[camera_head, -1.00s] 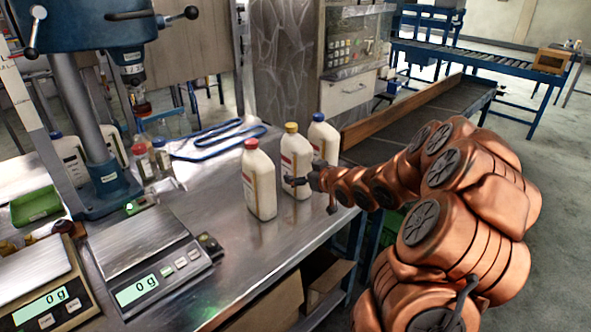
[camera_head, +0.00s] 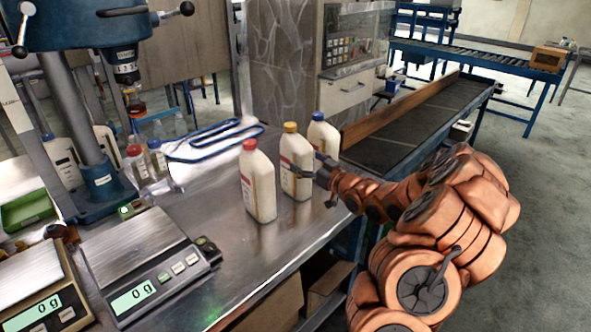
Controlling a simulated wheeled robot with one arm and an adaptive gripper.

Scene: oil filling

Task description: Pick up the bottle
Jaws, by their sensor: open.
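Three white bottles stand upright in a row on the metal table (camera_head: 215,262). The red-capped bottle (camera_head: 258,186) is nearest, the yellow-capped bottle (camera_head: 296,152) is in the middle, and the blue-capped bottle (camera_head: 322,134) is farthest back. My gripper (camera_head: 312,180) is open at the right side of the yellow-capped bottle. One dark finger shows in front of that bottle's right part, and another finger shows lower, right of it. I cannot tell whether the fingers touch it. My arm reaches in from the right and hides a little of the blue-capped bottle's lower part.
Two scales (camera_head: 147,262) reading 0 g sit at the front left, beside a blue drill press (camera_head: 99,182). Small bottles (camera_head: 139,164) and a blue tube frame (camera_head: 220,137) are behind. A conveyor (camera_head: 425,118) runs at the right.

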